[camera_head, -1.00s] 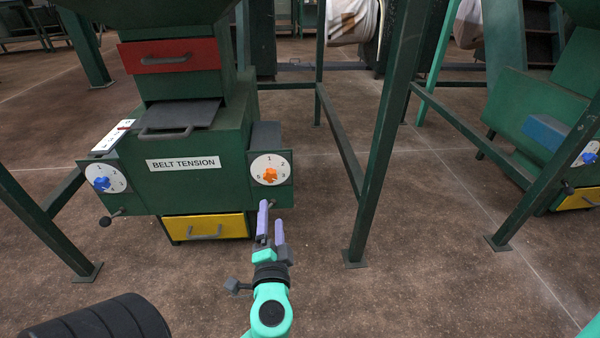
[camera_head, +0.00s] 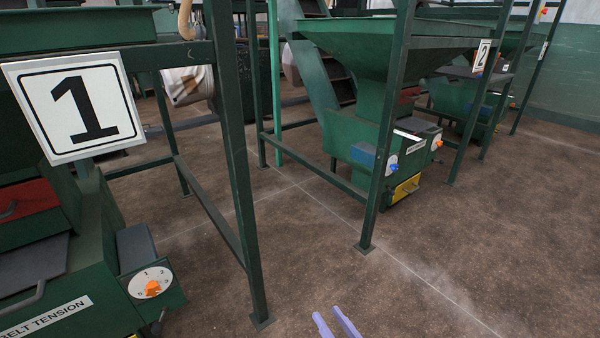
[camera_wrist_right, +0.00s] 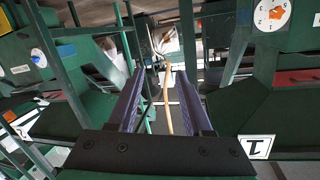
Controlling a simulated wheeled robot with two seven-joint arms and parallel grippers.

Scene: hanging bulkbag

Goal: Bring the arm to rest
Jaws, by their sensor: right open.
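My right gripper (camera_head: 337,324) shows at the bottom edge of the head view, with only its two lavender fingertips in the picture. The fingers stand apart over the brown floor and nothing is between them. In the right wrist view the two purple fingers (camera_wrist_right: 165,100) are spread, with a thin tan strand or cord (camera_wrist_right: 167,100) visible between them; its distance is hard to tell. The rest of my right arm is hidden below the head view. My left gripper is not in view.
The green machine with the orange dial (camera_head: 152,287) and the "1" sign (camera_head: 74,107) stands at the left. A green post (camera_head: 240,190) rises beside it. A second machine (camera_head: 375,135) with the "2" sign (camera_head: 482,55) stands farther back. The floor (camera_head: 470,245) at the right is open.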

